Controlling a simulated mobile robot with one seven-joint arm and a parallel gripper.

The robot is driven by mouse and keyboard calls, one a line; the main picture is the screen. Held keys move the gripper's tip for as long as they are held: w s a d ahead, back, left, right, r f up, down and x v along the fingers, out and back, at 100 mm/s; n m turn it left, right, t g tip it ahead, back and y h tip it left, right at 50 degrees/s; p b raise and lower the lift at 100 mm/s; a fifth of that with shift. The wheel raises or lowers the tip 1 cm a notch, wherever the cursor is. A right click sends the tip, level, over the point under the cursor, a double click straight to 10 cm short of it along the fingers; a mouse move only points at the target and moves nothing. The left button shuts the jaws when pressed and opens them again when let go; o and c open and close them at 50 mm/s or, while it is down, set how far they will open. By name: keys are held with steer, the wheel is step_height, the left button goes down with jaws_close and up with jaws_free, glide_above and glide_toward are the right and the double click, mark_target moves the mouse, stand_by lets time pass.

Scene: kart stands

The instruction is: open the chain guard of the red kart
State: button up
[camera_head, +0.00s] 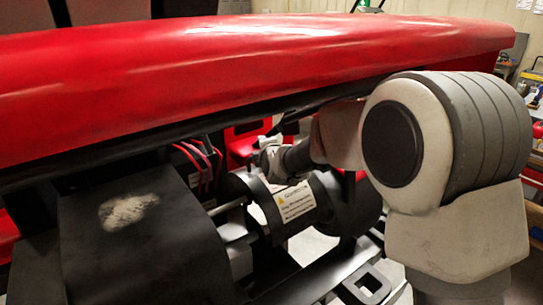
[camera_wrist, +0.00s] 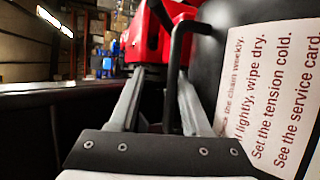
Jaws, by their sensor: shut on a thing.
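The red kart (camera_head: 250,75) fills the upper part of the head view, its long red body panel over dark machinery. Below the panel, a black rounded part (camera_head: 330,195) carries a white label with a yellow warning mark. In the wrist view, a dark surface at the right (camera_wrist: 208,55) bears a white label with lines about the chain; it looks like the chain guard. A bent black bar handle (camera_wrist: 175,70) stands beside it. My gripper (camera_wrist: 162,75) has its fingers on either side of this handle, shut on it. In the head view, my gripper (camera_head: 268,156) is small and partly hidden.
A black curved cover (camera_head: 150,245) with a worn pale patch stands at the lower left. Red cables (camera_head: 200,165) run behind it. A black frame rail (camera_head: 320,275) lies below. The kart's overhanging panel leaves little room above my arm.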

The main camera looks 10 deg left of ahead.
steer(key=v, duration=1.3)
steer(key=shift+r+b, duration=0.35)
steer(key=shift+s, duration=0.1)
